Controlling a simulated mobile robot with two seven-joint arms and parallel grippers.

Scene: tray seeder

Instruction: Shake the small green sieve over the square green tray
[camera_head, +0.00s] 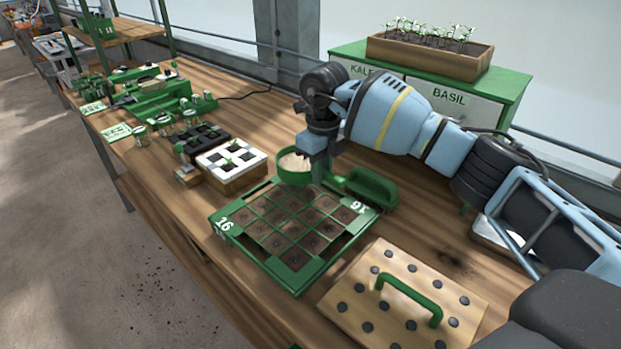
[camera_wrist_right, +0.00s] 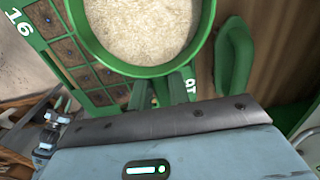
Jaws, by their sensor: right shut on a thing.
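The small green sieve (camera_head: 281,177) is round and holds pale granular material (camera_wrist_right: 150,28). My right gripper (camera_head: 318,170) is shut on its near side, and the green grip also shows between the fingers in the right wrist view (camera_wrist_right: 163,92). The square green tray (camera_head: 272,267), marked 16, lies on the bench with dark soil in its cells. The sieve is at the tray's far edge in the head view, and its height above the bench is hard to tell. In the wrist view the sieve hides part of the tray (camera_wrist_right: 38,42). My left gripper is out of view.
A green block-like holder (camera_head: 371,187) stands right of the sieve. Seedlings in a wooden box (camera_head: 428,53) stand on the cabinet behind.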

